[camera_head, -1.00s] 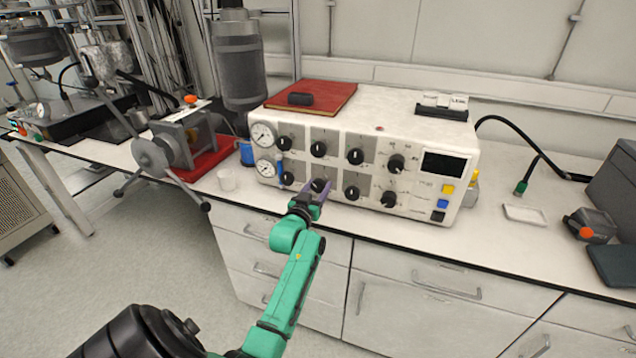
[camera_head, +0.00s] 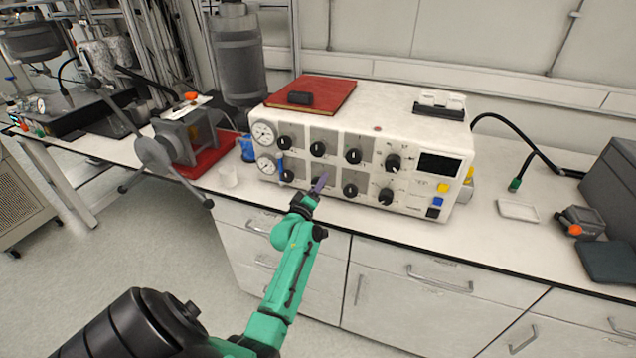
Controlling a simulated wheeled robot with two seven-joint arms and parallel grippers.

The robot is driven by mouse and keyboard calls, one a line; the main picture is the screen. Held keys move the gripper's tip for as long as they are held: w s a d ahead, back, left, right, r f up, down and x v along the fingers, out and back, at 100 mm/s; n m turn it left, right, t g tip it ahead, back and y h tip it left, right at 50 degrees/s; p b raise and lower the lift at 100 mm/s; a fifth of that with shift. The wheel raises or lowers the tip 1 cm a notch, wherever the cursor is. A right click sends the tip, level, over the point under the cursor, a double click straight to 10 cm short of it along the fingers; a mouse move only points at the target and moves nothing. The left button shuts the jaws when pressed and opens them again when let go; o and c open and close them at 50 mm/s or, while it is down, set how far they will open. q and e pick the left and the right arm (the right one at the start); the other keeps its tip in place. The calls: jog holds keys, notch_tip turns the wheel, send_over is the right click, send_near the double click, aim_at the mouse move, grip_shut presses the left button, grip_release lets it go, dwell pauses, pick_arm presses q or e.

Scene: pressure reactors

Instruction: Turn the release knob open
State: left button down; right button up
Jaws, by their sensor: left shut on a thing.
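The white control box (camera_head: 420,112) stands on the bench with two rows of black knobs on its front. My left gripper (camera_head: 318,183) is at the second knob from the left in the lower row. Its purple fingers are shut on this knob and hide most of it. The fingers look turned nearly edge-on to the view. The panel labels are too small to read, so I cannot tell from them which knob is the release knob. My right gripper is not in view.
Neighbouring knobs (camera_head: 350,190) sit close on the right. Two gauges (camera_head: 263,134) are at the box's left end. A red book (camera_head: 327,91) lies on top.

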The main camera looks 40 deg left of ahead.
pick_arm(q)
jog(key=shift+n+p, duration=0.3)
jog(key=shift+n, duration=1.4)
jog(key=shift+c, duration=1.3)
grip_release()
jog(key=shift+s, duration=0.1)
jog(key=b+v, duration=0.1)
jog(key=v, duration=1.3)
jog(key=shift+s+b, duration=0.2)
jog(key=shift+b, duration=0.15)
jog(key=shift+d, duration=0.15)
